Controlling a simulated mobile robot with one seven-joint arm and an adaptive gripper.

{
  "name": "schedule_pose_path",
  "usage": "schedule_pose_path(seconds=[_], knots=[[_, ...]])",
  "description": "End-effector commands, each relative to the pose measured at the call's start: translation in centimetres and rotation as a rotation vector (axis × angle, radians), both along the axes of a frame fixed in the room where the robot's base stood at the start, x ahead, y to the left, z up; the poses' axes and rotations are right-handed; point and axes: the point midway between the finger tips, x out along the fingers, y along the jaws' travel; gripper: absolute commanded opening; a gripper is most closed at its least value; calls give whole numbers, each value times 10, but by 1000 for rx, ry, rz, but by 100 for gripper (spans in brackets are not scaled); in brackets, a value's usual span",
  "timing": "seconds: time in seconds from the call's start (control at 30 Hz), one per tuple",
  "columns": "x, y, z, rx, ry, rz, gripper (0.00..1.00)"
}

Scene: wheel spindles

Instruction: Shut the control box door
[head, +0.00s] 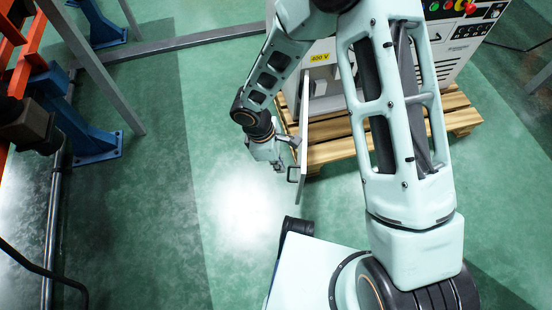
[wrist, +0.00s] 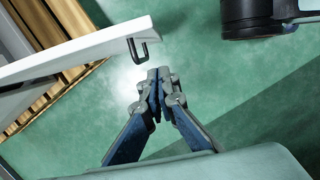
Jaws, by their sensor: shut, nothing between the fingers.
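The control box (head: 462,50) is a pale cabinet with coloured buttons, partly hidden behind my arm. Its door (head: 303,122) stands open and is seen nearly edge-on, reaching out toward me. The dark door handle (head: 293,173) is near its free end. In the wrist view the door (wrist: 70,58) is a white panel at the upper left, with the handle (wrist: 138,50) at its edge. My gripper (head: 283,163) is beside the door's free end, on its left. In the wrist view its fingers (wrist: 157,78) are closed together, empty, below and apart from the handle.
The box stands on a wooden pallet (head: 330,150). A grey post (head: 95,65) and an orange and blue frame (head: 75,110) stand at the left. The green floor (head: 150,215) between the frame and the door is clear.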

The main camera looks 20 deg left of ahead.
Motion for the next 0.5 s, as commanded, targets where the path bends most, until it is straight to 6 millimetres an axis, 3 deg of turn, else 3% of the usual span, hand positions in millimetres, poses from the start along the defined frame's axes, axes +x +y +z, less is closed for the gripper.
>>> schedule_pose_path(seconds=[0.03,0.1,0.3,0.5], knots=[[0,-3,-15,-2,1,-1,0],[1,-8,-24,-1,1,-1,0],[8,-35,-19,0,-1,-4,0],[9,-44,-18,0,-2,-3,0]])
